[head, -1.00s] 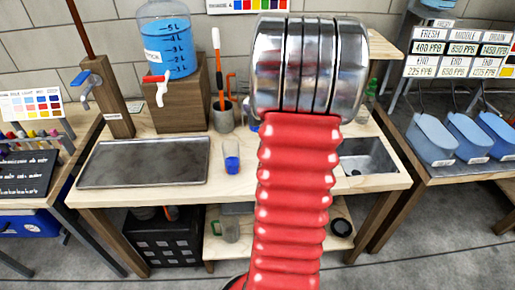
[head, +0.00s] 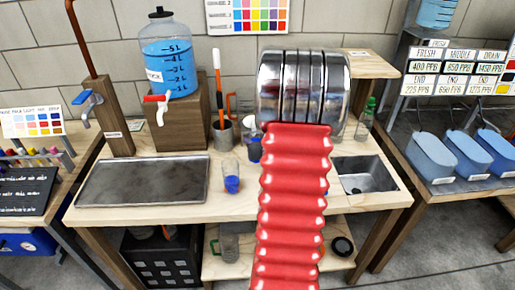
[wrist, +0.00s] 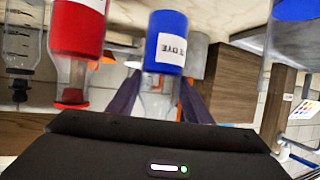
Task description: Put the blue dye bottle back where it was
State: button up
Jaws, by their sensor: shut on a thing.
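The blue dye bottle (wrist: 166,45) shows in the wrist view, which appears upside down. It has blue contents, a white label and a clear upper part. My gripper (wrist: 158,102) is shut on that clear part, one dark finger on either side. A red-filled bottle (wrist: 78,30) stands beside it at the left of the wrist view, apart from it. In the head view my red arm hides the gripper. A dark blue thing (head: 255,151) peeks out left of the arm; I cannot tell whether it is the bottle.
A glass with blue liquid (head: 231,180) stands on the bench, right of a grey tray (head: 140,182). Behind them are a water tank (head: 168,65) and a cup of tools (head: 223,134). A sink (head: 360,176) and a green bottle (head: 366,118) are right of my arm.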

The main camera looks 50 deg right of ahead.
jog(key=shift+f, duration=2.05)
jog(key=o, duration=1.3)
jog(key=shift+f, duration=0.1)
jog(key=shift+s+a+r, duration=0.1)
jog(key=shift+s+r, duration=0.05)
jog(key=shift+r, duration=0.05)
jog(key=v, duration=1.1)
jog(key=shift+s+a, duration=0.2)
jog(key=shift+s, duration=0.05)
